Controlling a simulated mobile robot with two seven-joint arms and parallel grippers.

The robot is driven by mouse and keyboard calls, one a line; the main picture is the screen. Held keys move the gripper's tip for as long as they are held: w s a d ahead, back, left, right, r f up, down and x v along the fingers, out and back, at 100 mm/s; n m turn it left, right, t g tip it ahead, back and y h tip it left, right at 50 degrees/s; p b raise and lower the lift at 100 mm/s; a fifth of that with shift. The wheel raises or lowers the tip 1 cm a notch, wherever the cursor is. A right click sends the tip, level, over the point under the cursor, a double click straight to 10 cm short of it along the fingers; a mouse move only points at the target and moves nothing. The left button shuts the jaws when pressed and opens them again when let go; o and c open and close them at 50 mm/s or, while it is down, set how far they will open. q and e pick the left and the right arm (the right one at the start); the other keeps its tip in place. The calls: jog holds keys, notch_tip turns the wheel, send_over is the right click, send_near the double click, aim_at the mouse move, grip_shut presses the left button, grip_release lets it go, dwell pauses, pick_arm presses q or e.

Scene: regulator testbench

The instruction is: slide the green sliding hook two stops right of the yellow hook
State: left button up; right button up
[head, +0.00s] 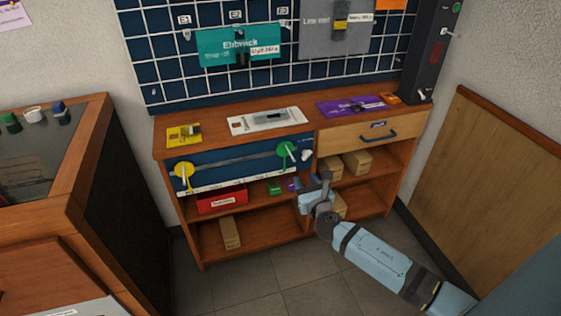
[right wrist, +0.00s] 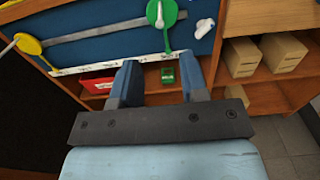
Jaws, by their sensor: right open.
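The green sliding hook (head: 286,150) sits near the right end of a grey rail (head: 235,161) on the blue front panel of the bench. It has a round green disc with a pale peg, and shows at the top of the right wrist view (right wrist: 162,12). The yellow hook (head: 184,171) is at the rail's left end, and at the left edge of the right wrist view (right wrist: 28,44). A white marked strip (head: 240,178) runs below the rail. My right gripper (head: 314,187) is open and empty, below and in front of the green hook, apart from it. My left gripper is not in view.
Shelves below hold a red box (head: 221,199), a small green box (head: 274,187) and several cardboard boxes (head: 357,162). A drawer (head: 370,134) is right of the panel. A wooden cabinet (head: 70,170) stands at left. The floor in front is clear.

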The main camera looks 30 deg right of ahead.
aim_at(293, 157)
jog(key=b+x, duration=0.2)
jog(key=x, duration=0.9)
jog(key=shift+w, duration=0.1)
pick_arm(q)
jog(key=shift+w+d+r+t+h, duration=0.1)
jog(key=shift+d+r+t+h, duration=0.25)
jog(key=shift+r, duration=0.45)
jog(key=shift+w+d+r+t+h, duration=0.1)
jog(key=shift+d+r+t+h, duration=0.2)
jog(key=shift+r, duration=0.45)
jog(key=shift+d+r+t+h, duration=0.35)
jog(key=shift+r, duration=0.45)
pick_arm(e)
jog(key=shift+x, duration=0.8)
jog(key=shift+c, duration=0.2)
grip_shut()
